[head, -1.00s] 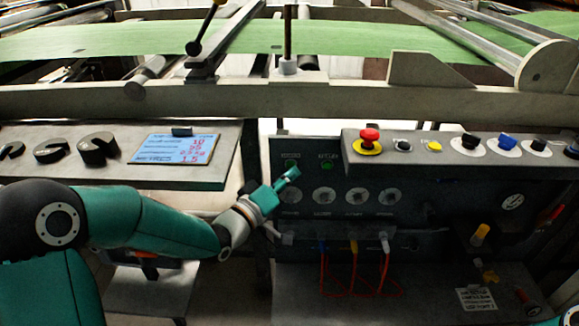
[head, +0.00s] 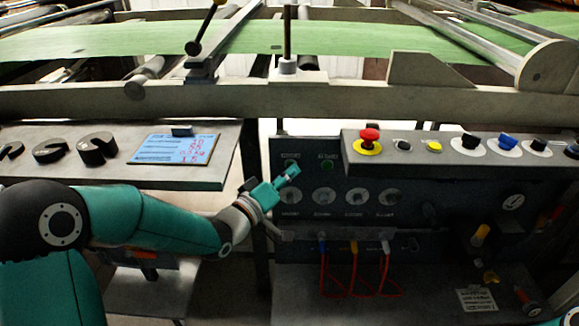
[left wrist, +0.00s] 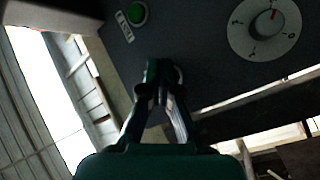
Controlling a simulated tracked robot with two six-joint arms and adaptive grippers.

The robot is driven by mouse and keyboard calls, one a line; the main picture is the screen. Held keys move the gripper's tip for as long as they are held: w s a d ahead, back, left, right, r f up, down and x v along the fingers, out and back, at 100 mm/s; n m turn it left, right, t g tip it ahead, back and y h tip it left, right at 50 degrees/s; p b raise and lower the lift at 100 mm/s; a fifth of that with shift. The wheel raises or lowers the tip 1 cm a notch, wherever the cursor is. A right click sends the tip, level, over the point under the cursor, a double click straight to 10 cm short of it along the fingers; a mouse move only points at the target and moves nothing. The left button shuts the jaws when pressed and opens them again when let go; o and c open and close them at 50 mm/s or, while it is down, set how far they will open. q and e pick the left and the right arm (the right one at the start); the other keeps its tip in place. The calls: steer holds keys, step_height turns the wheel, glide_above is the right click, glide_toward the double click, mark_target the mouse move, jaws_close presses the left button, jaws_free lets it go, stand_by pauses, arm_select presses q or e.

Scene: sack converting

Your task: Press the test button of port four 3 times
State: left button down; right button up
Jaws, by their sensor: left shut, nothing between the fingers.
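A dark upright panel (head: 420,182) carries two small green buttons near its top, a left one (head: 290,162) and a right one (head: 327,164). Below them is a row of several round dials (head: 355,197). In the left wrist view the shut fingertips (left wrist: 161,70) lie below a green button (left wrist: 137,14) and left of a white dial (left wrist: 268,28); contact is not visible.
A shelf above right holds a red mushroom button (head: 369,136) and several other controls.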

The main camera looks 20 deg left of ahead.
arm_select(q)
steer(key=shift+w, duration=0.2)
steer(key=shift+s, duration=0.1)
steer(key=shift+s+d+b, duration=0.15)
steer(key=shift+s+b, duration=0.35)
steer(key=shift+s, duration=0.25)
steer(key=shift+s, duration=0.1)
steer(key=s+b, duration=0.1)
steer(key=s, duration=0.1)
steer(key=s+d+b, duration=0.1)
steer(key=s, duration=0.1)
steer(key=shift+s+d, duration=0.2)
steer(key=shift+s, duration=0.1)
stand_by(2.0)
